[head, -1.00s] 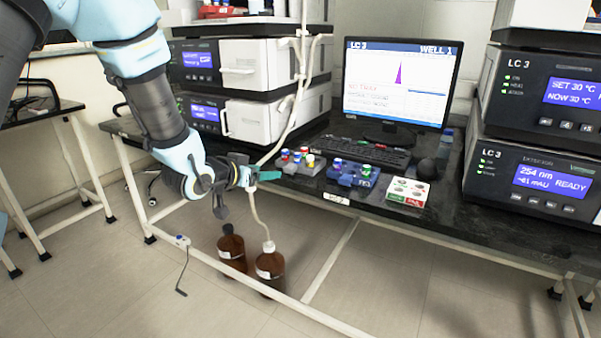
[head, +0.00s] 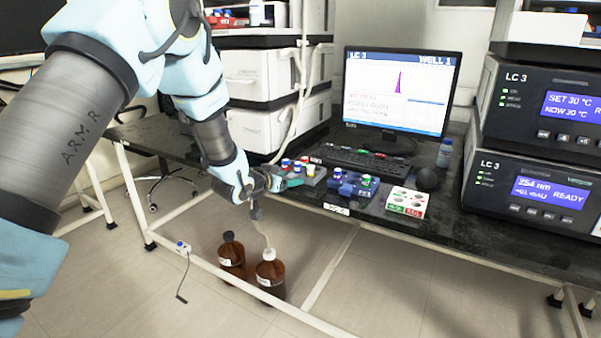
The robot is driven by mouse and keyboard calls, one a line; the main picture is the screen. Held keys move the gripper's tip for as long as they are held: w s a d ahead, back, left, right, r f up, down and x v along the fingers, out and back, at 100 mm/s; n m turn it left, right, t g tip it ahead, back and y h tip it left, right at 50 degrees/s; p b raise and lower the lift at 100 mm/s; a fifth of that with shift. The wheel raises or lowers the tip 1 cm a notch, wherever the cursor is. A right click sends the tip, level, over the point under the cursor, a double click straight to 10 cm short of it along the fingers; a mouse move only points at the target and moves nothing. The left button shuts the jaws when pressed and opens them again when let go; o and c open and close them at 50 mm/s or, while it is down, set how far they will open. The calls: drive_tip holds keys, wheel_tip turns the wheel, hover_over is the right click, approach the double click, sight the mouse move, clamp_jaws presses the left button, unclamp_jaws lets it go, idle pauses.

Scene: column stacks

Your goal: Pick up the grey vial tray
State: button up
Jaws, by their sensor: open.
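The grey vial tray (head: 308,178) sits on the dark bench near its front edge, left of the blue vial tray (head: 347,190). The arm comes in from the upper left, and part of the tray's left side is hidden by the gripper.
The blue tray holds capped vials. A white box with green and red labels (head: 408,202) lies to its right. A keyboard (head: 358,162), monitor (head: 398,90) and mouse (head: 427,179) stand behind. A tube hangs near the gripper to brown bottles (head: 270,274) on the floor.

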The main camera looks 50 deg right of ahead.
drive_tip(key=shift+c, duration=0.3)
clamp_jaws()
idle(0.4)
